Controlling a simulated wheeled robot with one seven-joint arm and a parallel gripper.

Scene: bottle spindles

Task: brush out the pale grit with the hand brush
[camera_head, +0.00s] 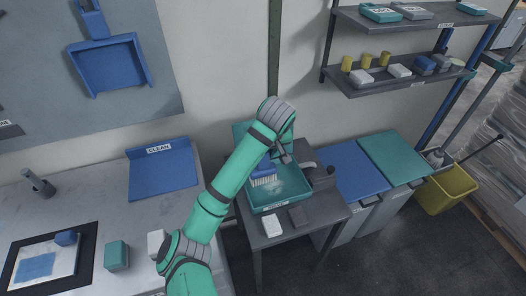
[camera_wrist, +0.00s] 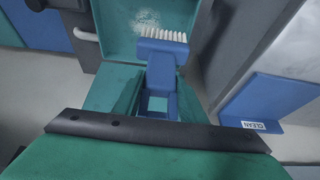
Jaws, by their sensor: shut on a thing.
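A blue hand brush (camera_head: 262,169) with pale bristles is in my gripper (camera_head: 280,155), over the left part of a teal tray (camera_head: 272,206) on a small grey table. In the wrist view the brush (camera_wrist: 163,62) sits between the green fingers of my gripper (camera_wrist: 158,100), which is shut on its handle. The bristles point away from my gripper. Pale grit (camera_head: 289,182) is smeared on the tray's floor, and a pale patch also shows in the wrist view beyond the bristles (camera_wrist: 147,18). Whether the bristles touch the floor I cannot tell.
A white block (camera_head: 272,226) and a dark block (camera_head: 298,217) lie at the table's front. Blue (camera_head: 355,172) and teal-lidded (camera_head: 396,157) bins stand to the right. A blue CLEAN tray (camera_head: 162,172) is on the left bench. Shelves (camera_head: 400,78) hang above right.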

